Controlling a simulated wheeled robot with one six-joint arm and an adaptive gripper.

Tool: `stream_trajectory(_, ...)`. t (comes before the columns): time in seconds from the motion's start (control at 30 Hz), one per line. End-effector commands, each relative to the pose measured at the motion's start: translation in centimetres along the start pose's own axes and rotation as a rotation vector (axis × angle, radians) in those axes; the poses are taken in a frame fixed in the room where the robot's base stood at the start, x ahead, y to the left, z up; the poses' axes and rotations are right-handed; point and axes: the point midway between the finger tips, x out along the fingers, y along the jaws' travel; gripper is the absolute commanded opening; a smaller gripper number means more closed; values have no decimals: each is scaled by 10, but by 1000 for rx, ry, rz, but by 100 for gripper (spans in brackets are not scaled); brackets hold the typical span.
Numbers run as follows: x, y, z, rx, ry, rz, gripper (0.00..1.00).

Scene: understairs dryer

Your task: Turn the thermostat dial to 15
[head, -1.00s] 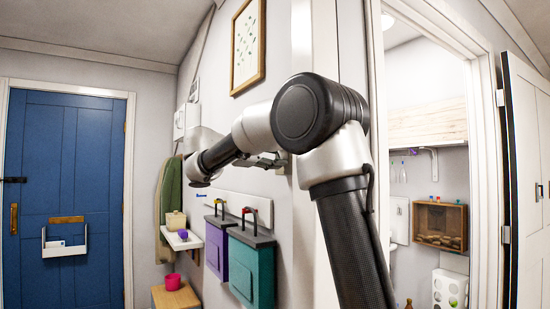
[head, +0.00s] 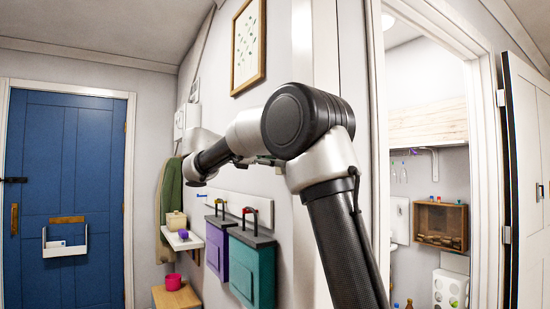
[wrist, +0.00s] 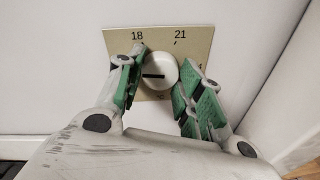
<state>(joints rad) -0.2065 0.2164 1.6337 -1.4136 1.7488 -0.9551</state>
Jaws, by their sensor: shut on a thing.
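In the wrist view the thermostat dial (wrist: 158,69) is a round white knob on a beige plate (wrist: 188,37). The plate shows the marks 18 and 21 along its upper edge; its left and right sides are partly covered by my fingers. A black pointer bar on the dial lies nearly level, across its left and middle part. My gripper (wrist: 163,66) has its green-padded fingers on either side of the dial and is shut on it. In the head view the dial is not visible, and my arm hides the gripper.
In the head view, a purple box (head: 217,251) and a teal box (head: 252,270) hang on the wall below my arm. A small white shelf (head: 184,241) is to their left, above a wooden stool (head: 176,297). A blue door (head: 68,180) stands at far left and an open doorway at right.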

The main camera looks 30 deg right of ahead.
Motion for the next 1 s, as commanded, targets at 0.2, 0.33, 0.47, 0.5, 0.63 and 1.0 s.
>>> stream_trajectory(0.2, 0, 0, -2, -90, -5, -7, 13)
stream_trajectory(0.33, 0, 0, -2, -118, -7, -10, 13)
stream_trajectory(0.47, 0, 0, -2, -131, -7, -11, 13)
stream_trajectory(0.5, 0, 0, -2, -133, -7, -11, 13)
stream_trajectory(0.63, 0, 0, -2, -134, -7, -12, 13)
stream_trajectory(1.0, 0, 0, -2, -132, -8, -11, 59)
